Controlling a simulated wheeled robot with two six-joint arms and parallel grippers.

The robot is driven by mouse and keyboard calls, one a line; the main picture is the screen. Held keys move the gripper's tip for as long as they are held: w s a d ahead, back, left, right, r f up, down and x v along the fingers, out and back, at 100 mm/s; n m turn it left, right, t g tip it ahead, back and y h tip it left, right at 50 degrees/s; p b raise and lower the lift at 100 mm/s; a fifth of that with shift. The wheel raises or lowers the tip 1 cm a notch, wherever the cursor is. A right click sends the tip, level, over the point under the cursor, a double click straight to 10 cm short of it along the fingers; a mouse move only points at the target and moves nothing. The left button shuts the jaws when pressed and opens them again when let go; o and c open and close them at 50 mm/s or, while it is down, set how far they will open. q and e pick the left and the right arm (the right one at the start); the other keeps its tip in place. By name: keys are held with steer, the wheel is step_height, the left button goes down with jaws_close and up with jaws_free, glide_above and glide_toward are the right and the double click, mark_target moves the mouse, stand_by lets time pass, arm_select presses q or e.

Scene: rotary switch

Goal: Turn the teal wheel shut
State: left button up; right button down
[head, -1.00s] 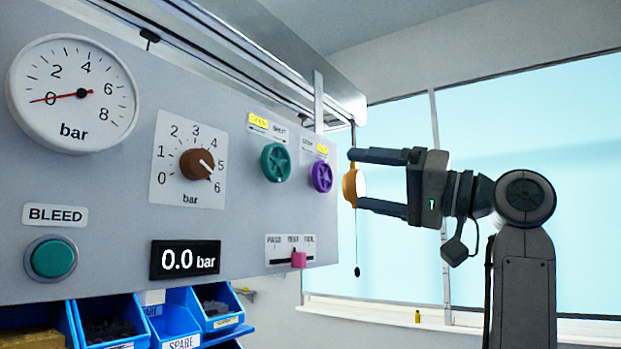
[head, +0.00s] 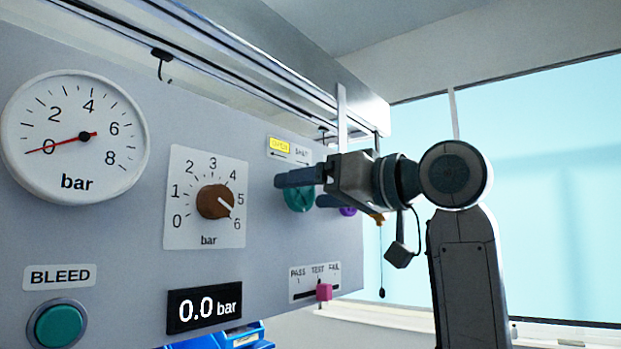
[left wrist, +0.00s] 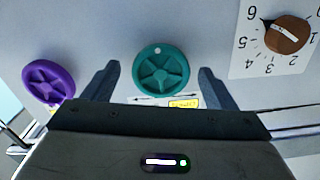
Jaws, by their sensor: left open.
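The teal wheel (head: 300,203) is on the grey panel, partly hidden behind my left gripper. It shows whole in the left wrist view (left wrist: 161,72), with spokes and a pale dot near its rim. The label (head: 280,146) above it has its OPEN side lit yellow and its SHUT side plain. My left gripper (head: 299,190) is open in front of the wheel. In the left wrist view its fingers (left wrist: 159,70) stand on either side of the wheel with a gap at each side; I cannot tell how far off the panel they are. My right gripper is not in view.
A purple wheel (left wrist: 48,82) sits beside the teal one. A brown knob (head: 215,202), a gauge (head: 75,160), a pink slider (head: 323,292) and a BLEED button (head: 59,325) are on the panel. An orange piece (head: 377,219) hangs by the panel's right edge.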

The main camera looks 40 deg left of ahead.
arm_select(q)
steer(key=shift+a, duration=0.15)
steer(key=c, duration=1)
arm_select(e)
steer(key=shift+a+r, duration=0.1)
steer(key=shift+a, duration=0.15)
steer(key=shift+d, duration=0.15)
